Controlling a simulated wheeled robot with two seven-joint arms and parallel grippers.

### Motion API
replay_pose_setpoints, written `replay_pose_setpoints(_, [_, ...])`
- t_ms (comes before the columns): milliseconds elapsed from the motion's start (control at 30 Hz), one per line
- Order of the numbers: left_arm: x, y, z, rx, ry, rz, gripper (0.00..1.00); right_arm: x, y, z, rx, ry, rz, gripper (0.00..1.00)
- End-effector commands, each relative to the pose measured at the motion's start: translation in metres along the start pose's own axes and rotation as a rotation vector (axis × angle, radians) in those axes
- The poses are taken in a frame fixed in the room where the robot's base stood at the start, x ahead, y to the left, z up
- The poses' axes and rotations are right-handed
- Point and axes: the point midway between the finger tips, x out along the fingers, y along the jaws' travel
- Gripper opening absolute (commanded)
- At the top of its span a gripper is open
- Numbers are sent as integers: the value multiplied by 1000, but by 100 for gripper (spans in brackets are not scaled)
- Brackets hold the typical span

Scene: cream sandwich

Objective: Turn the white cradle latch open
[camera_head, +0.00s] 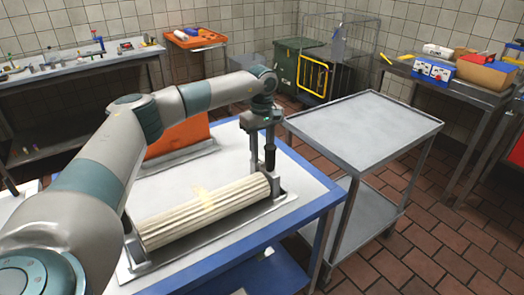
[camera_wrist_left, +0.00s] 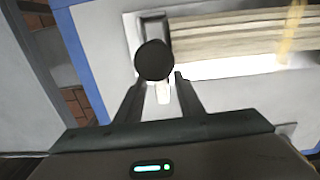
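A long, cream, ribbed roll (camera_head: 205,212) lies in a grey cradle (camera_head: 215,232) on the blue-edged table. It also shows in the wrist view (camera_wrist_left: 235,32), with a yellowish band across it. My left gripper (camera_head: 270,152) points down over the cradle's right end. In the wrist view its two fingers (camera_wrist_left: 160,85) are apart. A small white piece, seemingly the latch (camera_wrist_left: 163,93), shows between them; I cannot tell whether they touch it. A dark round knob (camera_wrist_left: 154,60) sits just beyond the fingertips. The latch is hidden in the head view. My right gripper is not in view.
An orange panel (camera_head: 180,134) stands behind the roll on the same table. A bare grey trolley (camera_head: 365,128) stands to the right, with floor beyond it. The white tabletop (camera_head: 228,155) between panel and cradle is clear.

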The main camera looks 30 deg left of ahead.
Motion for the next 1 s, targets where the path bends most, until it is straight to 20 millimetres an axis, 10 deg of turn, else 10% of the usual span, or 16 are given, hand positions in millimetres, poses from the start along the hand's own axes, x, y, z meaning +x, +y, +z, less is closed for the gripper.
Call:
replay_pose_setpoints(167, [0, 0, 0, 0, 0, 0, 34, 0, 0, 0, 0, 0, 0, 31])
replay_pose_setpoints(333, [0, 0, 0, 0, 0, 0, 0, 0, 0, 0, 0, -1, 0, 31])
replay_pose_setpoints(1000, [0, 6, 0, -155, -1, 0, 0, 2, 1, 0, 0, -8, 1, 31])
